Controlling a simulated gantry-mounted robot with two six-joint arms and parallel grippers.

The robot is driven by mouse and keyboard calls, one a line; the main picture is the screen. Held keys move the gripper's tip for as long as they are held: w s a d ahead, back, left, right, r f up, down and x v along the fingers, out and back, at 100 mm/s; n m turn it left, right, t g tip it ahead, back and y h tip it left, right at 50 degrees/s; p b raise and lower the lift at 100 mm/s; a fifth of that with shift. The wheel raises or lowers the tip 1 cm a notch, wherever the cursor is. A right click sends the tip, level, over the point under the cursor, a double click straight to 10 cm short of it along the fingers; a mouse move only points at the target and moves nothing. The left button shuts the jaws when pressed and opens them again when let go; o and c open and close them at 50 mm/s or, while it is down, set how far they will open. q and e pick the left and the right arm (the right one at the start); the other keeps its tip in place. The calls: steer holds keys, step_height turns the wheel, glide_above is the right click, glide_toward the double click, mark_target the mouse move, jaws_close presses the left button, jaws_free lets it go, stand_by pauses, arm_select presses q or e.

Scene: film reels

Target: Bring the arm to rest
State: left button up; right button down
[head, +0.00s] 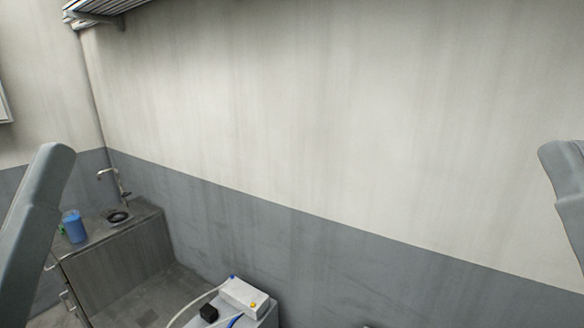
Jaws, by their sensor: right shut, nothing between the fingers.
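Only parts of my arms show in the head view. A grey link of my left arm rises along the left edge, and a grey link of my right arm is at the right edge. Neither gripper's fingers can be seen, so both grippers are outside the picture. No film reel is in view.
A grey counter (115,262) with a sink, a tap (115,184) and a blue container (74,227) stands at the left. A white box (243,296) with hoses is at the bottom. A shelf (105,8) is high at upper left. The wall (330,110) is bare.

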step_height(320, 180, up, 25)
steer(key=p, duration=2.2)
step_height(320, 180, down, 49)
steer(key=b, duration=4.9)
steer(key=shift+r, duration=0.15)
